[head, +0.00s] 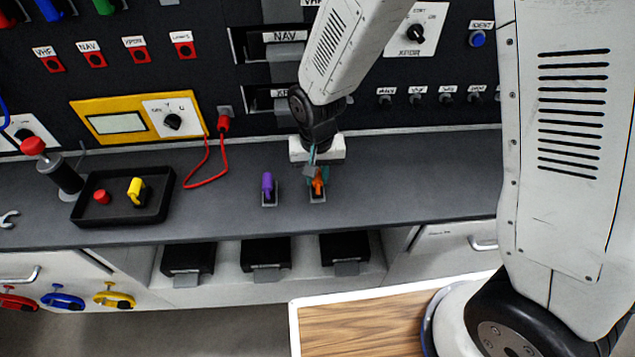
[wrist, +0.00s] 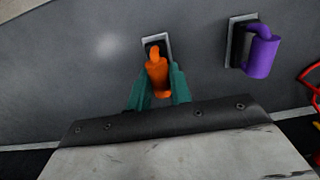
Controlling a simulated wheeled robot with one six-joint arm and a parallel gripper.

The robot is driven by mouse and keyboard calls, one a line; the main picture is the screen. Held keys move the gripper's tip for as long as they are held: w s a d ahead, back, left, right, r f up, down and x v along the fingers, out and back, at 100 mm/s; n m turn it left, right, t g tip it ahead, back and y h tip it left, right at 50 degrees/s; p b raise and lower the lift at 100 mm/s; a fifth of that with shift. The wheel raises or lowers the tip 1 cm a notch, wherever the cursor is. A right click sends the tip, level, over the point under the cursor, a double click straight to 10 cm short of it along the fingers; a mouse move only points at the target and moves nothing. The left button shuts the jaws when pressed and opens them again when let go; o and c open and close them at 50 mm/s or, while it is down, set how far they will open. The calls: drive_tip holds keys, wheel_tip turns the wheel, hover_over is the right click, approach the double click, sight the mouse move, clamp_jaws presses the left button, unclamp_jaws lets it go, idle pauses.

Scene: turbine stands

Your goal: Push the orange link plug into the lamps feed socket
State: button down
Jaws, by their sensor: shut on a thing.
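The orange link plug (head: 318,183) stands in a small holder on the grey bench, and it also shows in the wrist view (wrist: 157,74). My gripper (head: 313,176) is above the bench with its teal fingers on either side of the plug; in the wrist view the fingers (wrist: 158,92) are shut on it. The plug's lower end is at the dark holder (wrist: 155,47) with a pale plate; I cannot tell whether it is still seated. The lamps feed socket cannot be made out; panel labels are small and my arm covers part of the panel.
A purple plug (head: 267,185) stands in a similar holder close to the left. A black tray (head: 122,222) holds a yellow plug and a red piece. A yellow meter box (head: 103,105) with a red cable (head: 205,165) is further left. The bench to the right is clear.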

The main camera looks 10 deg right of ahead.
drive_tip(key=shift+r, duration=0.55)
drive_tip(key=shift+r, duration=0.75)
drive_tip(key=shift+s, duration=0.1)
